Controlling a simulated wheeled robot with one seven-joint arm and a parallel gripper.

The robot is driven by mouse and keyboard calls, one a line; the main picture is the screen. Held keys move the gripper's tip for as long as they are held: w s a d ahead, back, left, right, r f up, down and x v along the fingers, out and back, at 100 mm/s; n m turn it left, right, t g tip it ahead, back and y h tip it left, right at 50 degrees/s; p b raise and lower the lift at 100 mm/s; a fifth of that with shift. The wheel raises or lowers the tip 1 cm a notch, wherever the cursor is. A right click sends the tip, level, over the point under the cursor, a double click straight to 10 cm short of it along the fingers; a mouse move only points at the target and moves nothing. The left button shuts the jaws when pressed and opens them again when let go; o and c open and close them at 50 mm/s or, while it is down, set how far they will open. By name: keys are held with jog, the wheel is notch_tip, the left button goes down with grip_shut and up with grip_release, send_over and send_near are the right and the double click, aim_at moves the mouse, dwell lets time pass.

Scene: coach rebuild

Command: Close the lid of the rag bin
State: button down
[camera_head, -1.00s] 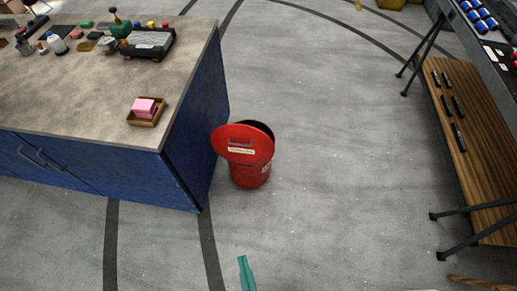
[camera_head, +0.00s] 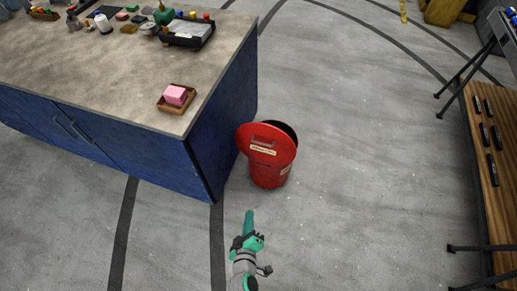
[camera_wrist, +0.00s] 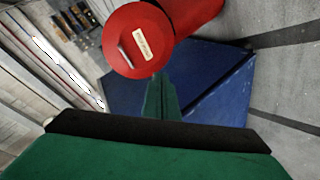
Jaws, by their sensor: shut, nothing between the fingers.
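The red rag bin (camera_head: 268,175) stands on the grey floor beside the right end of the blue workbench. Its round red lid (camera_head: 266,147), with a handle and a pale label, is tilted open, and a dark gap shows behind it. In the wrist view the lid (camera_wrist: 137,40) faces me, with the bin body (camera_wrist: 190,14) behind it. My gripper (camera_head: 249,216) is in front of the bin, apart from it, and looks shut and empty. Its green fingers (camera_wrist: 161,98) point toward the lid in the wrist view.
The blue workbench (camera_head: 225,125) stands left of the bin, close to it. A wooden tray with pink blocks (camera_head: 176,97) sits near its edge. A wooden-shelved rack (camera_head: 485,190) stands at the right. The floor between is clear.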

jog(key=w+a+r+n+t+h, duration=0.1)
jog(key=w+n+h, duration=0.1)
jog(key=w, duration=0.7)
jog(key=w+r+n+h, duration=0.2)
jog(key=w, duration=0.7)
jog(key=x, duration=1.3)
jog(key=shift+w+f, duration=0.2)
jog(key=shift+d, duration=0.1)
